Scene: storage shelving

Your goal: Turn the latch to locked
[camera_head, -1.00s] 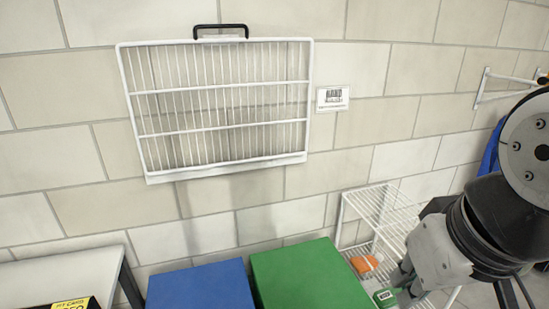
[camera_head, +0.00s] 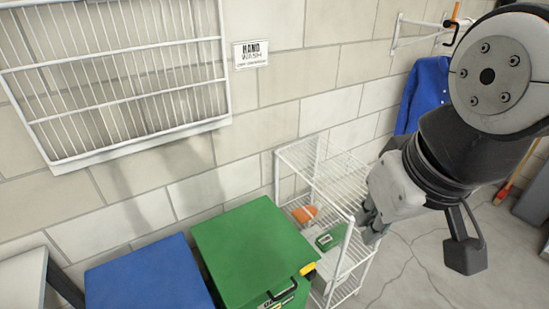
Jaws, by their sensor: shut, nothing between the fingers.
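The green box (camera_head: 250,245) stands at the lower middle. A black handle-like part (camera_head: 284,291) and a yellow piece (camera_head: 306,269) show at its front right edge; I cannot tell whether either is the latch, or whether it is locked. My gripper (camera_head: 368,228) is shut and empty, pointing down in front of the right side of the white wire shelf. It is to the right of the green box and apart from it.
The wire shelf (camera_head: 290,165) holds an orange item (camera_head: 303,214) and a green item (camera_head: 330,237). A blue box (camera_head: 150,280) stands left of the green one. A wire rack (camera_head: 125,95) and a sign (camera_head: 251,54) are on the wall. Open floor (camera_head: 415,265) lies at right.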

